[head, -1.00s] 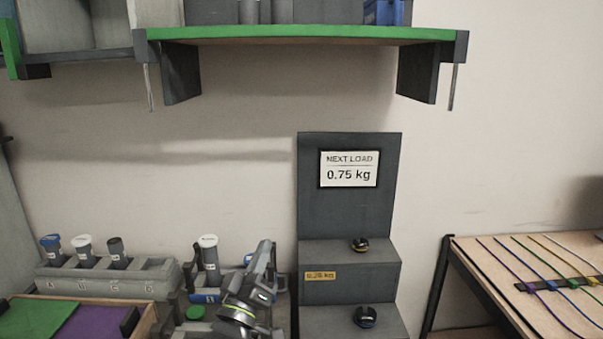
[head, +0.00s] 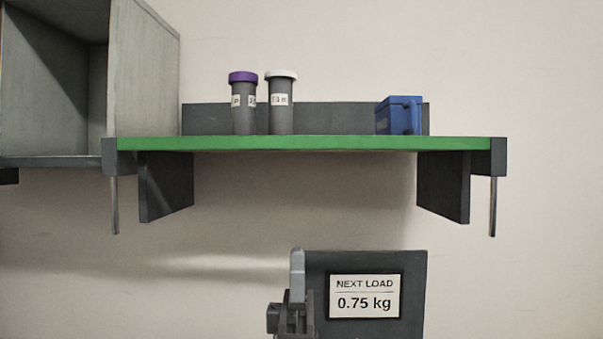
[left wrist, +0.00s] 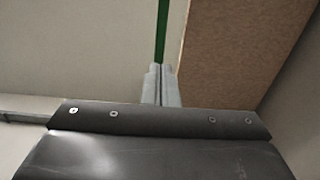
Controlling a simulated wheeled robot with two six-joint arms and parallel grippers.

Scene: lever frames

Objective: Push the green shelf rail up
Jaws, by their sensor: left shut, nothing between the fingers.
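The green shelf rail (head: 305,143) runs along the front edge of the wall shelf, between two dark end blocks with thin metal rods hanging below them. It looks level. My left gripper (head: 297,254) points up below the middle of the rail, with a clear gap between them in the head view. In the left wrist view, its fingers (left wrist: 162,70) are together and empty. The rail (left wrist: 162,28) shows as a green strip beyond the fingertips, with the shelf's brown underside (left wrist: 235,45) to its right. My right gripper is not in view.
On the shelf stand a purple-capped bottle (head: 243,105), a white-capped bottle (head: 281,105) and a blue container (head: 399,116). Dark brackets (head: 166,186) support it. A grey cubby (head: 145,80) adjoins at left. A sign reading 0.75 kg (head: 364,297) stands below.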

